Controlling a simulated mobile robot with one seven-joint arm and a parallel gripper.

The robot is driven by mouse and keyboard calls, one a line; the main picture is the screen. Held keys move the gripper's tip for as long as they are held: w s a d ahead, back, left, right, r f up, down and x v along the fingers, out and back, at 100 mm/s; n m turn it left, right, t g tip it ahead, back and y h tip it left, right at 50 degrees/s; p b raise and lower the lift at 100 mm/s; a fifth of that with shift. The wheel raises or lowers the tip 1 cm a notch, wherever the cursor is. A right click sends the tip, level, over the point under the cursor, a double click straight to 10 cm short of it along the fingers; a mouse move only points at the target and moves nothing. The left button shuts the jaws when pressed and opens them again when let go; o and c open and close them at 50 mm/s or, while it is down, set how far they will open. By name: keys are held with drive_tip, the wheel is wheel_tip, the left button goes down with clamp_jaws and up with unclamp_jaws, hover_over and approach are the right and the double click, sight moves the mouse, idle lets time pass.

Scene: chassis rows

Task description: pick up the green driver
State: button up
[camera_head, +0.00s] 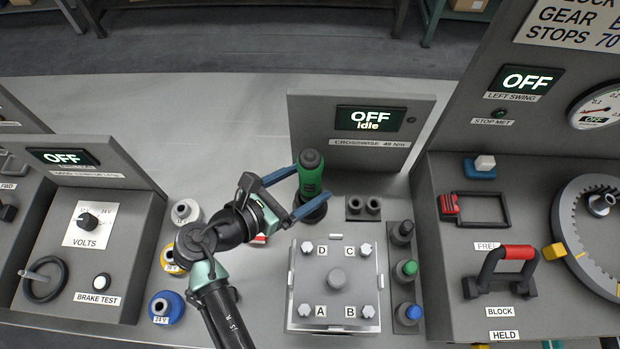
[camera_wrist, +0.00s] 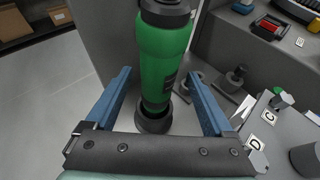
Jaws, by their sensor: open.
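The green driver (camera_head: 310,175) stands upright in a dark round holder (camera_head: 312,207) in front of the panel reading OFF idle. My gripper (camera_head: 306,190) is open, with one blue finger on each side of the driver. In the wrist view the driver (camera_wrist: 163,60) stands between the two fingers of the gripper (camera_wrist: 162,88), with a visible gap on both sides. Its lower end sits in the dark holder (camera_wrist: 153,118). The driver's black top is cut off by the upper edge of the wrist view.
A plate with bolts marked A, B, C and D (camera_head: 305,262) lies just in front of the driver. Two small dark sockets (camera_head: 363,206) and several capped posts (camera_head: 405,268) stand to the right. The OFF idle panel (camera_head: 300,125) rises close behind. Coloured spools (camera_head: 167,307) stand at left.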

drive_tip(key=x, duration=0.5)
drive_tip(key=shift+w+a+r, duration=0.1)
drive_tip(key=shift+r, duration=0.1)
clamp_jaws()
